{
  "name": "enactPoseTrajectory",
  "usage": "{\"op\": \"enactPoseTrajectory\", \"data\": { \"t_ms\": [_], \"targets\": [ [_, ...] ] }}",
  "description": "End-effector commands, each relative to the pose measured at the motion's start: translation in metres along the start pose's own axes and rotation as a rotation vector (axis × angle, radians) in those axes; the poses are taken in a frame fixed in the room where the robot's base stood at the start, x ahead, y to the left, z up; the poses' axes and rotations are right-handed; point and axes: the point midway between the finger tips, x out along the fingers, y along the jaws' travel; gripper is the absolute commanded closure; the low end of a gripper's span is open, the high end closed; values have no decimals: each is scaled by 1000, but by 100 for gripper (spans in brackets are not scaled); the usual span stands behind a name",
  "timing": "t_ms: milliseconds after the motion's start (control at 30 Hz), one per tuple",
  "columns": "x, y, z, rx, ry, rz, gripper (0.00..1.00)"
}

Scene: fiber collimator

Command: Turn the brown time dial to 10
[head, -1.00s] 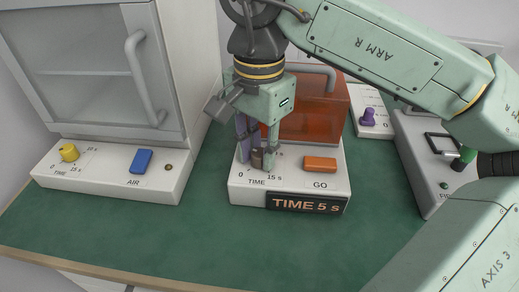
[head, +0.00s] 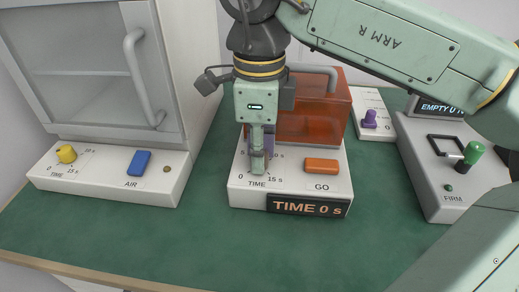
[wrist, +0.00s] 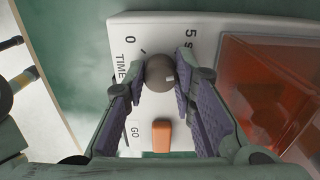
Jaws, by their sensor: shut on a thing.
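The brown time dial (wrist: 160,71) shows between my fingers in the wrist view, on the white panel of the middle unit (head: 240,197). A "0" and a "5" are printed near it. My gripper (wrist: 159,86) is shut on the dial, one finger pad on each side. In the head view my gripper (head: 258,164) points down over the panel and its fingers hide the dial. The display (head: 308,208) below reads "TIME 0 s".
The orange GO button (head: 321,166) is right of my fingers. A translucent orange cover (head: 315,112) stands behind. At left is a cabinet with a yellow knob (head: 66,153) and blue AIR button (head: 139,162). A unit with a green-topped lever (head: 474,152) is at right. Green table in front is clear.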

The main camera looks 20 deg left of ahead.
Motion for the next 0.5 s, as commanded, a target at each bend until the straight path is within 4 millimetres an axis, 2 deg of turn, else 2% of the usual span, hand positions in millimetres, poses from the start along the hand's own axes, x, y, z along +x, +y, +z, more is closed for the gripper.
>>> {"op": "enactPoseTrajectory", "data": {
  "t_ms": [500],
  "targets": [
    [0,-1,0,494,-1,-3,100]
  ]
}}
